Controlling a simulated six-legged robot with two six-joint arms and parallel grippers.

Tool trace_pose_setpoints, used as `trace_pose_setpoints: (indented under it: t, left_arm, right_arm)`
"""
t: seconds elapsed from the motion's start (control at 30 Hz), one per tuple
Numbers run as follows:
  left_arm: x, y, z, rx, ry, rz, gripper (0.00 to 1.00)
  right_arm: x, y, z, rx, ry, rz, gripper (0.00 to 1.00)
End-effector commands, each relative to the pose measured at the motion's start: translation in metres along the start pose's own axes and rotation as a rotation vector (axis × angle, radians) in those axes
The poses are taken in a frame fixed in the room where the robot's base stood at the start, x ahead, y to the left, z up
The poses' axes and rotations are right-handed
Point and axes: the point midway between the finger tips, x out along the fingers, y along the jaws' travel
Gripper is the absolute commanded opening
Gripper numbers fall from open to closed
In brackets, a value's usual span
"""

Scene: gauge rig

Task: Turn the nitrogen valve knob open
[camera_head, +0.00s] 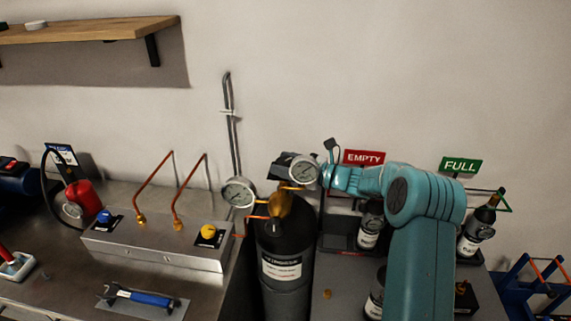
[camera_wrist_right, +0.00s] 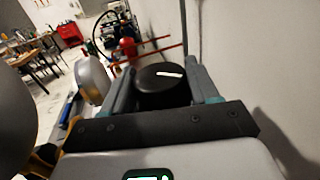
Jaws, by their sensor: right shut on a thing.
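The black round valve knob (camera_wrist_right: 160,88) with a white mark on top sits between the two fingers of my right gripper (camera_wrist_right: 163,78) in the wrist view. The fingers press on its sides. In the head view my right gripper (camera_head: 290,165) reaches in from the right, over the top of the dark gas cylinder (camera_head: 284,292), partly hidden behind a gauge. The cylinder stands upright with a white label and a brass valve (camera_head: 283,204). Two round gauges, a left one (camera_head: 238,192) and a right one (camera_head: 303,170), flank the valve. My left gripper does not show.
Left on the bench stands a metal box (camera_head: 150,246) with a blue knob (camera_head: 104,216), a yellow knob (camera_head: 208,232) and copper pipes. Behind my right arm are the red EMPTY sign (camera_head: 363,157), the green FULL sign (camera_head: 460,165) and bottles. A wall shelf (camera_head: 90,30) is upper left.

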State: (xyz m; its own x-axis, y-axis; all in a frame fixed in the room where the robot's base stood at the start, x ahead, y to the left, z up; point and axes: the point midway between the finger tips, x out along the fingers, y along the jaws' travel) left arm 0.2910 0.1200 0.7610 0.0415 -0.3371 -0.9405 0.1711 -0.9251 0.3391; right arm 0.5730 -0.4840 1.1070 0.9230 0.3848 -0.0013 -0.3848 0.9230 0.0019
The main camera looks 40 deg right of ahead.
Motion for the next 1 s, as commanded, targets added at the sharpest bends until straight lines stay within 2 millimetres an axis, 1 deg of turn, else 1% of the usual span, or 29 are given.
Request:
trace_pose_setpoints:
  t: [0.5,0.7,1.0]
  left_arm:
    - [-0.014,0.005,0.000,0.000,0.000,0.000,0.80]
    - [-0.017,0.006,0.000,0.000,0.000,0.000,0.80]
    - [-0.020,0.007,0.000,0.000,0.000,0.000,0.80]
  right_arm:
    - [0.000,-0.002,0.002,-0.004,-0.001,0.318,0.29]
    - [0.000,-0.001,0.002,-0.004,-0.001,0.403,0.29]
    - [0.000,-0.002,0.002,-0.004,-0.002,0.478,0.29]
